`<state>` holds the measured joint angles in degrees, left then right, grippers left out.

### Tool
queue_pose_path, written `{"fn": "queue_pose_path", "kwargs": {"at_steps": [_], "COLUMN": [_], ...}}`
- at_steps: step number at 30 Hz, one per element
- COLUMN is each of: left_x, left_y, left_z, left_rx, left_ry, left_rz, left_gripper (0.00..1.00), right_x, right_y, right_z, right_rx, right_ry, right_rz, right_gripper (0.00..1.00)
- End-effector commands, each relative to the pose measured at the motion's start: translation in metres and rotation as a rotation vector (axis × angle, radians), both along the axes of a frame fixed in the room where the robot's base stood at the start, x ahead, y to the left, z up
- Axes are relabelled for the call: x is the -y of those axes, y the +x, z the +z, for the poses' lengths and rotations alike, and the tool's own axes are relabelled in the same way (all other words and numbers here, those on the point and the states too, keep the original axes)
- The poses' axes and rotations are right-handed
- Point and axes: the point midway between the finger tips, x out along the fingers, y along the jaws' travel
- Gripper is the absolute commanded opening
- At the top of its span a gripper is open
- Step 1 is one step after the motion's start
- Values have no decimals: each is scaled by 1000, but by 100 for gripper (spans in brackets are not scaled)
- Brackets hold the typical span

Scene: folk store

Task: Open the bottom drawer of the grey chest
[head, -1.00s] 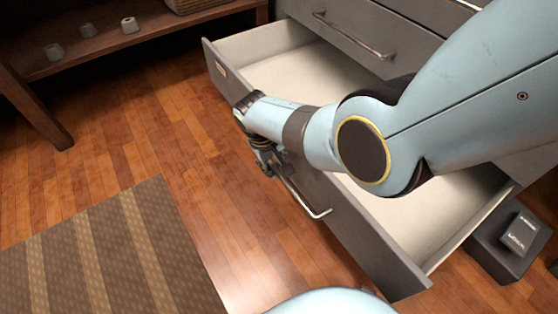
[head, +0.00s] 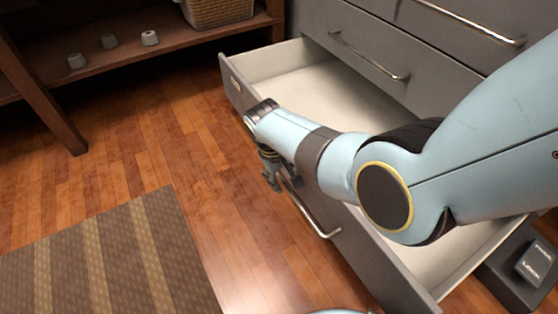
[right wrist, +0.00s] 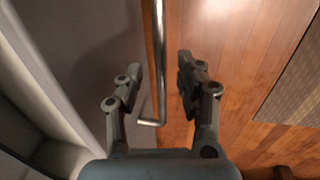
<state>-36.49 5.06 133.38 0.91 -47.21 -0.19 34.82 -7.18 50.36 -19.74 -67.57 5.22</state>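The bottom drawer (head: 384,258) of the grey chest (head: 318,20) stands pulled far out, with its pale, empty inside showing. Its metal bar handle (head: 312,216) is on the drawer front; in the right wrist view the handle (right wrist: 158,65) runs between my fingers. My right gripper (head: 272,182) is at the handle's far end, in front of the drawer front. In the right wrist view my right gripper (right wrist: 160,80) is open, with a gap between each finger and the bar. My right arm crosses above the drawer and hides part of it. My left gripper is not in view.
A wooden shelf (head: 190,42) with small grey cups (head: 150,38) and a wicker basket (head: 218,10) stands at the back left. A striped rug (head: 110,262) lies at lower left. A dark box (head: 512,278) sits right of the drawer. Wooden floor before the drawer is clear.

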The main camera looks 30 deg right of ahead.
Motion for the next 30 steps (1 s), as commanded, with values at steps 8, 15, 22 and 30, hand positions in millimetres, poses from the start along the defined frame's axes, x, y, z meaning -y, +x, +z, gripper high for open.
{"fn": "queue_pose_path", "kwargs": {"at_steps": [8,15,22,30], "left_x": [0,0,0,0], "left_y": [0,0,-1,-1], "left_z": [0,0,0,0], "left_rx": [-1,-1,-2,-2], "left_ry": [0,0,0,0], "left_rz": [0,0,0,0], "left_gripper": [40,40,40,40], "right_x": [-12,-19,-20,-20], "right_y": [-1,-2,-2,-2], "right_z": [55,90,97,96], "right_rx": [4,1,-1,-1], "right_ry": [3,2,1,1], "right_rz": [0,0,0,0], "right_gripper": [37,37,37,37]}}
